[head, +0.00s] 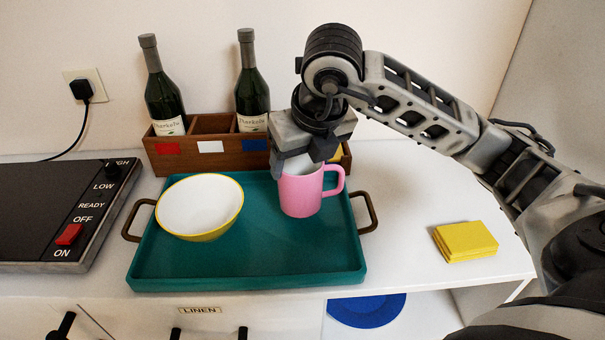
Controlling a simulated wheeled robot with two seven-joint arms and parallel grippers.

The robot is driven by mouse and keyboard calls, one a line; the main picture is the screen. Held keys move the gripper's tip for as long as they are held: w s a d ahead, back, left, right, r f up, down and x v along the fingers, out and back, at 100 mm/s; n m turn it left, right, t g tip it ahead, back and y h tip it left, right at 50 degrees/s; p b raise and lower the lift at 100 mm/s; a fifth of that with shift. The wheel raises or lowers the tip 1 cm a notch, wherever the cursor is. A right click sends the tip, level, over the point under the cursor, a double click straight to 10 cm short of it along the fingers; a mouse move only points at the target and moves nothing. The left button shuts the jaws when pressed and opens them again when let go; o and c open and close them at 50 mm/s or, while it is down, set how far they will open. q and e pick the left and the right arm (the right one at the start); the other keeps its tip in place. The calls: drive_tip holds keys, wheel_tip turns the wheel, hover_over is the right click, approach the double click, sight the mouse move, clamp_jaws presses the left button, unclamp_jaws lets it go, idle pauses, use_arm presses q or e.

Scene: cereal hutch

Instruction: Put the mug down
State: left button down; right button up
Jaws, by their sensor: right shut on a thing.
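A pink mug (301,194) is upright over the back right part of the green tray (245,272). Its handle points right. My right gripper (301,164) comes down from above and is shut on the mug's rim, with one finger outside the left wall. The mug's base appears at or very near the tray floor; I cannot tell if it touches. My left gripper is not in view.
A white bowl with a yellow outside (200,205) sits on the tray's left side. A wooden bottle box (208,157) with two bottles stands behind. A hotplate (50,215) is at left. Yellow cloths (465,241) lie at right. The tray's front right is clear.

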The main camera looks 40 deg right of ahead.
sight(303, 174)
wheel_tip(303, 174, down, 3)
drive_tip(key=shift+d+r, duration=0.1)
drive_tip(key=shift+r, duration=0.05)
drive_tip(key=shift+f, duration=0.2)
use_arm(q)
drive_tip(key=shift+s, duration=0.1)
use_arm(e)
drive_tip(key=o, duration=1.5)
drive_tip(key=shift+f, duration=0.1)
use_arm(q)
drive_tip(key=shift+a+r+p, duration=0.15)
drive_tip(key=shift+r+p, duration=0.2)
drive_tip(key=shift+p, duration=0.8)
use_arm(e)
drive_tip(key=v, duration=1.2)
drive_tip(key=shift+w, duration=0.1)
